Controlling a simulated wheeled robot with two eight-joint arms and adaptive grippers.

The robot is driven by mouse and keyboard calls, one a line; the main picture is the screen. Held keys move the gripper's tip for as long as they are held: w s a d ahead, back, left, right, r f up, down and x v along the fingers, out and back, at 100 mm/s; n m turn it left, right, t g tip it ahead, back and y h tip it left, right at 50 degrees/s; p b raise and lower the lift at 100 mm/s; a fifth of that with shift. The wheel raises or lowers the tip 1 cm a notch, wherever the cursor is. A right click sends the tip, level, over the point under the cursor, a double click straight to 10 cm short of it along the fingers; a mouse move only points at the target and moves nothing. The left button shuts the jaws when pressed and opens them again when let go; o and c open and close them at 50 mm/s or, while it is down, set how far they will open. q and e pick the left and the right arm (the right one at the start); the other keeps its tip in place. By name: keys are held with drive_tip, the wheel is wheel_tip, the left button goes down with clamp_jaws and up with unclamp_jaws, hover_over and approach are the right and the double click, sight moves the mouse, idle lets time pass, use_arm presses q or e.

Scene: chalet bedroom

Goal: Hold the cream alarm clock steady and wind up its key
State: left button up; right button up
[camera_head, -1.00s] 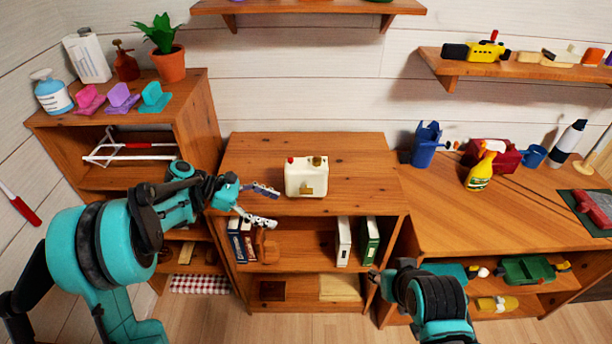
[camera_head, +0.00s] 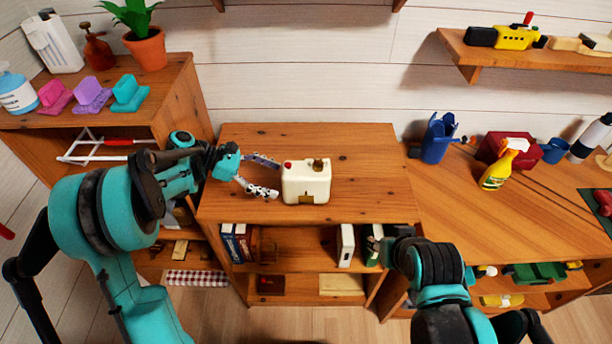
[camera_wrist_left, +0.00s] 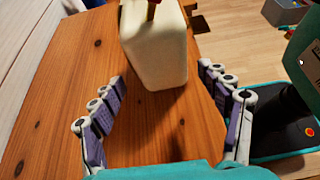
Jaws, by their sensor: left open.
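The cream alarm clock (camera_head: 306,183) stands upright on the middle wooden cabinet, a boxy body with a red knob on top. A brown-gold piece shows on its top right and another low on its front; I cannot tell which is the key. My left gripper (camera_head: 278,179) is open just left of the clock, its fingers pointing at the clock's side. In the left wrist view the clock (camera_wrist_left: 158,52) stands ahead, between and beyond the spread fingertips, and nothing is gripped. My right gripper (camera_head: 377,245) is low at the cabinet's front right, small and partly hidden by its own wrist.
The cabinet top (camera_head: 370,160) is otherwise bare. Books (camera_head: 346,245) stand on the shelf below its front edge. A higher cabinet with a potted plant (camera_head: 146,48) is at the left. A right-hand worktop holds a blue container (camera_head: 437,140) and a yellow spray bottle (camera_head: 497,172).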

use_arm(q)
drive_tip(key=b+x, duration=0.3)
drive_tip(key=x, duration=0.6)
drive_tip(key=shift+s+d+f, duration=0.1)
drive_tip(key=shift+d, duration=0.2)
use_arm(e)
wheel_tip(320, 180, down, 3)
drive_tip(key=shift+f, duration=0.15)
use_arm(q)
drive_tip(key=c, duration=0.7)
use_arm(e)
drive_tip(key=shift+o, duration=1.8)
wheel_tip(320, 180, up, 15)
drive_tip(key=g, duration=0.7)
hover_over(306, 200)
wheel_tip(306, 200, down, 12)
drive_tip(key=shift+r, duration=0.1)
